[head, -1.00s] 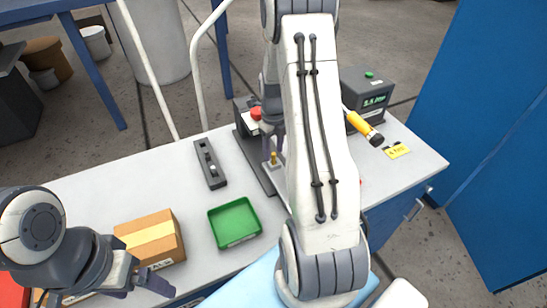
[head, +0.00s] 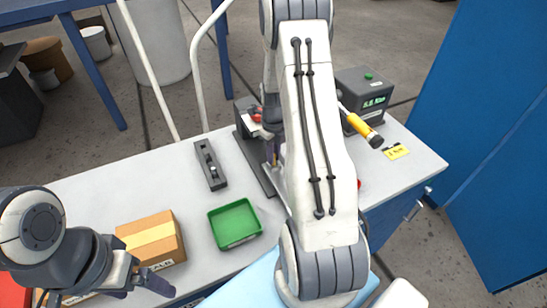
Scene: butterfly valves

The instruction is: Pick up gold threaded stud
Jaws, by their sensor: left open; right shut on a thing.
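My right gripper (head: 272,152) is low over the dark fixture plate (head: 258,164) on the workbench, partly covered by my own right arm. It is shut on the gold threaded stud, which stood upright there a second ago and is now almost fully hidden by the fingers. Whether the stud is lifted cannot be seen. My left gripper (head: 143,284) is open and empty at the bench's front left edge, near the cardboard box.
A green tray (head: 234,240) lies empty at the bench front. A cardboard box (head: 166,250) and a dark grey block (head: 210,165) are to its left. A yellow-handled tool (head: 364,129) sits by a black display unit (head: 375,97) at the back right.

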